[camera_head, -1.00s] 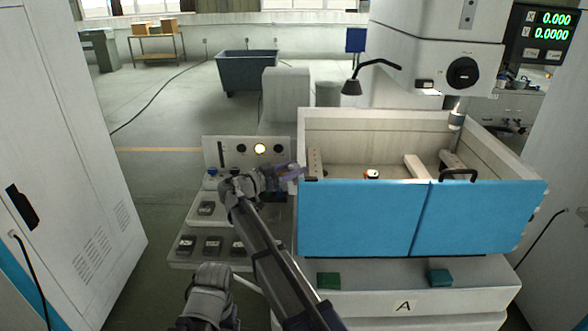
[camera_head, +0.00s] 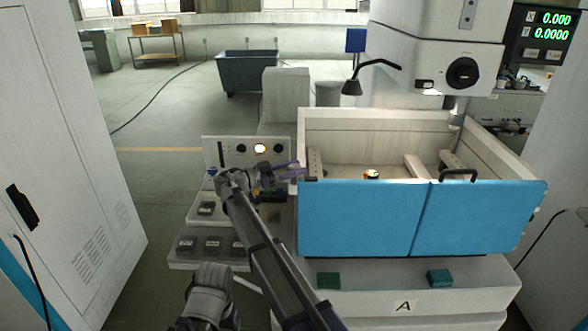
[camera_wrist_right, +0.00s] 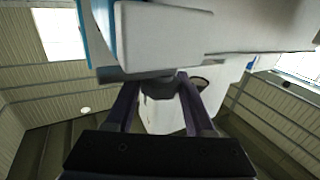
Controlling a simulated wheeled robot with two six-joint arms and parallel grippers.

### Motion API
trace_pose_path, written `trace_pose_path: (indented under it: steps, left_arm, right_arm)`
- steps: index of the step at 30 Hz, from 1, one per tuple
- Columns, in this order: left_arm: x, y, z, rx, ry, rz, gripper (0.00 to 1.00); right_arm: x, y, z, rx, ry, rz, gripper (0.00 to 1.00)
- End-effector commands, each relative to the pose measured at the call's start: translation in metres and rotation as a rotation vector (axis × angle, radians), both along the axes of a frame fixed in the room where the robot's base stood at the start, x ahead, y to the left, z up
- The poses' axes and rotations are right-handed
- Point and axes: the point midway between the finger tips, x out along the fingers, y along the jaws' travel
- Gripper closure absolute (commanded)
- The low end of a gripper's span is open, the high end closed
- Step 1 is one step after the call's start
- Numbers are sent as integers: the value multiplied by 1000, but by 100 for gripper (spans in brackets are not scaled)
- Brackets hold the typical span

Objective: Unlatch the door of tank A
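Tank A (camera_head: 330,140) is a pale open-topped box with a blue front door (camera_head: 360,215) that stands closed. A small dark latch piece (camera_head: 312,179) sits at the door's top left corner. My right gripper (camera_head: 298,171) is beside that corner, left of the latch. In the right wrist view its two dark fingers (camera_wrist_right: 158,92) are apart, on either side of a dark latch part (camera_wrist_right: 158,84) under a pale block. I cannot tell whether they touch it.
A black handle (camera_head: 458,174) is on the door's right part. A tall pale cabinet (camera_head: 70,150) fills the left side. Open floor lies behind.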

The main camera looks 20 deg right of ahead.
Motion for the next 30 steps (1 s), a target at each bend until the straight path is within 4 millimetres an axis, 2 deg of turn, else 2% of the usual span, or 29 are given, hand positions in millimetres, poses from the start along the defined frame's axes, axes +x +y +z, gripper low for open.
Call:
trace_pose_path:
  steps: [1, 7, 15, 30]
  left_arm:
    - [0, 0, 0, 0, 0, 0, 16]
    - [0, 0, 0, 0, 0, 0, 16]
    - [0, 0, 0, 0, 0, 0, 16]
    - [0, 0, 0, 0, 0, 0, 16]
  right_arm:
    - [0, 0, 0, 0, 0, 0, 39]
    - [0, 0, 0, 1, 0, 0, 18]
    - [0, 3, 0, 1, 0, 1, 18]
    - [-12, 70, 0, 1, 0, 2, 18]
